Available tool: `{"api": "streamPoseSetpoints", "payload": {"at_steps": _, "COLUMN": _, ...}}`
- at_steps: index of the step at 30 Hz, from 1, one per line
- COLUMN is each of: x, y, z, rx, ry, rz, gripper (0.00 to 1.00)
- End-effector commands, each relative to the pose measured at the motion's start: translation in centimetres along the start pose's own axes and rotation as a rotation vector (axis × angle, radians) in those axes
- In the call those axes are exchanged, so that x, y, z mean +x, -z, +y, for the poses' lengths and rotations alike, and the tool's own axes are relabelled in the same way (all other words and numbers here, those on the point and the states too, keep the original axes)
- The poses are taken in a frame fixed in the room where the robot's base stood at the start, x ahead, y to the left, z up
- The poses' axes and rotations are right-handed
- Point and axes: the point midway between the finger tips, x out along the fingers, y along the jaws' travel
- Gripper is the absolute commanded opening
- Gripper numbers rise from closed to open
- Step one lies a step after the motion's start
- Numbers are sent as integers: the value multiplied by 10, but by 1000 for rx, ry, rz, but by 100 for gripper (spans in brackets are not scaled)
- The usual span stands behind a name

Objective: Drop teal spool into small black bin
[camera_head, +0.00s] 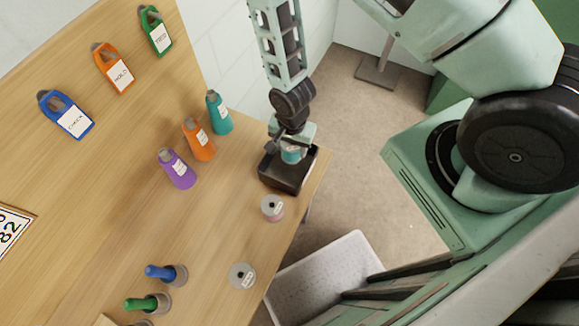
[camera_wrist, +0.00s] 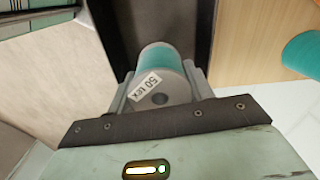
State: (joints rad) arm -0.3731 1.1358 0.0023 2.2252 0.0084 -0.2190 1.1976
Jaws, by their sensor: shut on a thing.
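The teal spool (camera_wrist: 160,62) is between the fingers of my gripper (camera_wrist: 158,92), with a "50 tex" label on its grey end facing the wrist camera. In the head view my gripper (camera_head: 291,150) is shut on the teal spool (camera_head: 291,156) at the table's right edge. The small black bin (camera_head: 288,175) is directly below the spool, and its dark inside (camera_wrist: 205,25) shows behind the spool in the wrist view. The arm and spool hide part of the bin. I cannot tell whether the spool is just above the rim or inside it.
A pink spool (camera_head: 272,208) and a grey spool (camera_head: 243,276) stand on the table near its right edge. A white tub (camera_head: 325,275) is below the table edge.

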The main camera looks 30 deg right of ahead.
Motion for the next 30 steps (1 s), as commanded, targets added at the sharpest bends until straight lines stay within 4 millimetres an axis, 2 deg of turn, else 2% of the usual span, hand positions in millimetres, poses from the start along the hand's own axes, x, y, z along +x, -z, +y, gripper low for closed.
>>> {"api": "streamPoseSetpoints", "payload": {"at_steps": 1, "x": 8, "y": 0, "z": 0, "rx": -1, "ry": 0, "rz": 0, "gripper": 28}}
{"api": "streamPoseSetpoints", "payload": {"at_steps": 3, "x": 11, "y": 0, "z": 0, "rx": -2, "ry": 1, "rz": 0, "gripper": 28}}
{"api": "streamPoseSetpoints", "payload": {"at_steps": 12, "x": 11, "y": 0, "z": 0, "rx": -1, "ry": 1, "rz": 0, "gripper": 28}}
{"api": "streamPoseSetpoints", "payload": {"at_steps": 13, "x": 11, "y": 0, "z": 0, "rx": -1, "ry": 1, "rz": 0, "gripper": 60}}
{"api": "streamPoseSetpoints", "payload": {"at_steps": 15, "x": 11, "y": 0, "z": 0, "rx": -1, "ry": 1, "rz": 0, "gripper": 77}}
{"api": "streamPoseSetpoints", "payload": {"at_steps": 25, "x": 10, "y": 0, "z": 0, "rx": -1, "ry": 1, "rz": 0, "gripper": 77}}
{"api": "streamPoseSetpoints", "payload": {"at_steps": 30, "x": -3, "y": 1, "z": -1, "rx": 0, "ry": 3, "rz": 1, "gripper": 77}}
